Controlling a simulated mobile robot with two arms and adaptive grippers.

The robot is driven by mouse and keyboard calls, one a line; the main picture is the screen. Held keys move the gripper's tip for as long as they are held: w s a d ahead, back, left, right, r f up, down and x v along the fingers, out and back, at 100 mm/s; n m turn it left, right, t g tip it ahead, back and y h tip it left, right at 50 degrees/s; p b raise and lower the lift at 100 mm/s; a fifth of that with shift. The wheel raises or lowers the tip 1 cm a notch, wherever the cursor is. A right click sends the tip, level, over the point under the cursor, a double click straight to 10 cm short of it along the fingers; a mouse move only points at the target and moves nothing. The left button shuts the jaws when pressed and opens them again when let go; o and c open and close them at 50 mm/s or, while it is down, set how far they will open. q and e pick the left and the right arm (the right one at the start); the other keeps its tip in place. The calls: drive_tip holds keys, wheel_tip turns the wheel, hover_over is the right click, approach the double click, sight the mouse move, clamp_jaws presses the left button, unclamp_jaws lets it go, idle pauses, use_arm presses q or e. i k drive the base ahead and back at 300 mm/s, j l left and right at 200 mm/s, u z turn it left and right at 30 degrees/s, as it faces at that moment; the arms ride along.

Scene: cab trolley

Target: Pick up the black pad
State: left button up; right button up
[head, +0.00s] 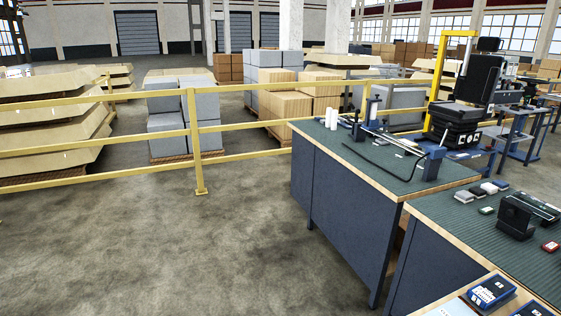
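Several small flat pads lie in a row near the back edge of the green-topped workbench (440,214) at the right. One pad in the row looks dark, possibly the black pad (477,192), between a white pad (464,197) and another light pad (490,188). It is too small to be sure of its colour. Neither of my grippers is in view.
Another bench (345,150) stands behind. A yellow railing (195,140) crosses the left. The floor (170,255) at front left is clear.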

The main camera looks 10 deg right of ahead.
sight(479, 192)
drive_tip(key=i+j, duration=0.15)
drive_tip(key=i, duration=0.25)
drive_tip(key=i+j, duration=0.1)
drive_tip(key=i, duration=0.3)
drive_tip(key=i+j, duration=0.15)
drive_tip(key=i, duration=0.25)
